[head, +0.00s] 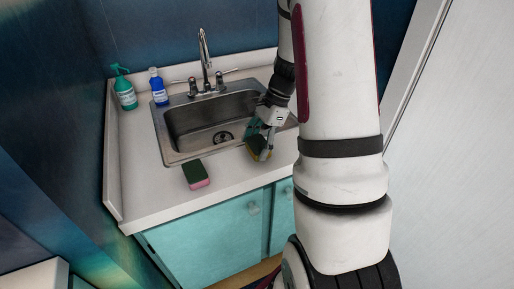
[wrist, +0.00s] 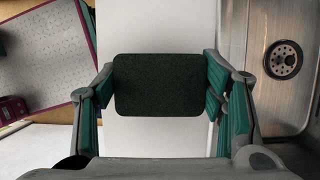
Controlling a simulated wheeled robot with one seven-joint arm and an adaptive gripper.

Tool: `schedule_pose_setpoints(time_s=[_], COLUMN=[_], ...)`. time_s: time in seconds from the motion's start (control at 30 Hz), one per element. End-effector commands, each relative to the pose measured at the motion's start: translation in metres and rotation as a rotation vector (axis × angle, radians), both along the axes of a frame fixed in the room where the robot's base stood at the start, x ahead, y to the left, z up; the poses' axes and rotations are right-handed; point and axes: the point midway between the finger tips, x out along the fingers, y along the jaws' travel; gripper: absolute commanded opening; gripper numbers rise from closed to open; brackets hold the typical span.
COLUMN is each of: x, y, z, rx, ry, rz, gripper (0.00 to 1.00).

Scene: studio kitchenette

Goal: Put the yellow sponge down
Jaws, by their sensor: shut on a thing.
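My gripper (head: 262,143) is shut on the yellow sponge (head: 261,155) at the front right rim of the sink. In the wrist view the sponge's dark green scouring face (wrist: 157,85) lies between the two fingers of my gripper (wrist: 158,88), one on each short side. The white counter (head: 150,199) shows beneath it. I cannot tell whether the sponge touches the counter or hangs just above it. My arm hides the counter to the right.
The steel sink (head: 183,131) with a drain lies behind the sponge. A pink sponge with a green top (head: 196,174) lies on the counter to the left. A green spray bottle (head: 124,91) and a blue bottle (head: 159,90) stand at the back left. The front-left counter is clear.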

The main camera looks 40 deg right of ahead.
Motion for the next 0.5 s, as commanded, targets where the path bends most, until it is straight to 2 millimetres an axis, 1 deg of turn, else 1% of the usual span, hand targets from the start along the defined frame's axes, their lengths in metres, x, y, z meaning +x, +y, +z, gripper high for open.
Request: schedule_pose_setpoints(time_s=[0.03, 0.1, 0.33, 0.47, 0.5], x=[-0.0002, -0.0002, -0.0002, -0.0002, -0.0002], y=[0.0002, 0.0002, 0.0001, 0.0003, 0.0003], z=[-0.0092, -0.0147, -0.0146, -0.0180, -0.0185], rx=[0.002, 0.001, 0.001, 0.001, 0.001], ry=[0.002, 0.001, 0.000, 0.000, 0.000], rz=[0.000, -0.001, 0.000, -0.001, 0.000], gripper=[0.53, 0.53, 0.53, 0.53, 0.66])
